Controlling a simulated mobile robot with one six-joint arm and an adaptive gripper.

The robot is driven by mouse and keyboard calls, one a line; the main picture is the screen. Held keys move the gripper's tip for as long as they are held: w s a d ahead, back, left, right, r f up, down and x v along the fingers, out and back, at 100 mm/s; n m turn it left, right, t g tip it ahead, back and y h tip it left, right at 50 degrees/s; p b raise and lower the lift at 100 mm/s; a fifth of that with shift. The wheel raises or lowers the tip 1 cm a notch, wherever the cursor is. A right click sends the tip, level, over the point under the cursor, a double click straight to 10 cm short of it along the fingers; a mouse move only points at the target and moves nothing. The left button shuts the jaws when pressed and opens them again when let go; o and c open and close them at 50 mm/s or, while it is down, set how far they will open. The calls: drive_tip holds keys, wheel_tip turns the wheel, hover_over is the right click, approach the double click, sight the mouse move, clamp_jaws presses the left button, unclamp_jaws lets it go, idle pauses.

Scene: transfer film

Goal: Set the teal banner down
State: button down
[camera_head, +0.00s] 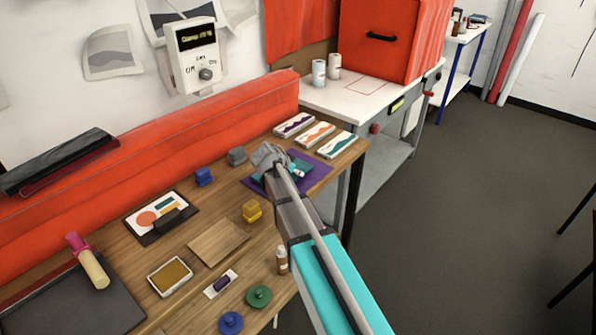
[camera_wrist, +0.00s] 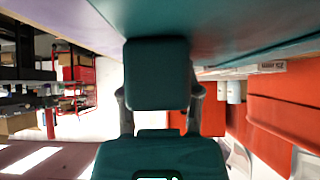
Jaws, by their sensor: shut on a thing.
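The teal banner (camera_head: 299,166) shows in part beside my gripper (camera_head: 270,157), over a purple sheet (camera_head: 318,176) at the right end of the wooden workbench. My gripper is shut on the banner, and the hand and arm hide much of it. In the wrist view a teal surface (camera_wrist: 245,25) spans the top, close to my gripper (camera_wrist: 157,75), with a purple strip (camera_wrist: 60,15) at the upper left. I cannot tell whether the banner rests fully on the purple sheet.
A red heat-press-like box (camera_head: 385,40) stands on the white table behind.

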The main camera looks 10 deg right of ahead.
drive_tip(key=shift+f+b, duration=0.4)
idle(0.3)
drive_tip(key=shift+c, duration=1)
unclamp_jaws()
drive_tip(key=shift+r, duration=0.15)
